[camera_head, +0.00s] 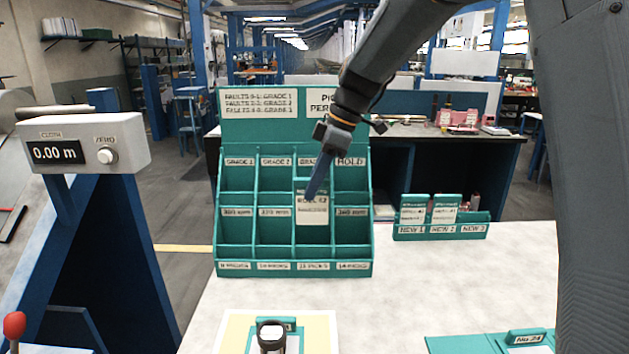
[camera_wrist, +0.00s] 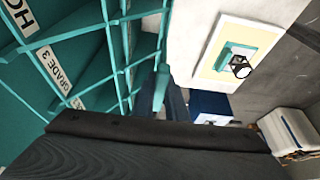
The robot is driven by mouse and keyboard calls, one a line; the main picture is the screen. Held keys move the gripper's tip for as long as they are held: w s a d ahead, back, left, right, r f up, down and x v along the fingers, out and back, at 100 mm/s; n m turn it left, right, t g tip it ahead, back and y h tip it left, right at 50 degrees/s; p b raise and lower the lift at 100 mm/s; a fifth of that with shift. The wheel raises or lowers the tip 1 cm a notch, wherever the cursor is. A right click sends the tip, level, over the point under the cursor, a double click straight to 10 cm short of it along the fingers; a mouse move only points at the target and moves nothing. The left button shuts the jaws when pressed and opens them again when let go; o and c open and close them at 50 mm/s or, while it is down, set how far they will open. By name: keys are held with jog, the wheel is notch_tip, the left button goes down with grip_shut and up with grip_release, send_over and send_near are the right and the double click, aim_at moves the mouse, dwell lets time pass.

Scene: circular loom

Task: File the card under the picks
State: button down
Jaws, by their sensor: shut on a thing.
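The card (camera_head: 313,211), white with a teal top edge and print that looks like "ROLL 42", hangs upright from my gripper (camera_head: 313,190). My gripper is shut on its top edge. In the head view the card overlaps the third column of the teal rack (camera_head: 294,99), covering that column's middle label. I cannot tell its depth from the rack. The rack's columns read GRADE 1, GRADE 2, GRADE 3 and HOLD; its bottom labels name picks. In the wrist view my fingers (camera_wrist: 162,98) grip the card's teal edge (camera_wrist: 162,77) beside the rack's dividers (camera_wrist: 125,60).
A cream mat (camera_head: 322,330) lies in front. A teal block (camera_head: 470,344) tagged No 24 is front right. Pale table between is clear.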

aim_at(328, 202)
jog(key=shift+f+b, duration=1.3)
jog(key=shift+f, duration=1.25)
jog(key=shift+r, duration=0.1)
jog(key=shift+d, duration=0.2)
jog(key=shift+f+b, duration=0.85)
jog(key=shift+f, duration=0.35)
jog(key=shift+f+b, duration=1.5)
jog(key=shift+f, duration=0.75)
jog(key=c, duration=1.7)
grip_release()
jog(key=shift+r, duration=0.1)
jog(key=shift+b+v, duration=0.65)
jog(key=shift+v, duration=3.3)
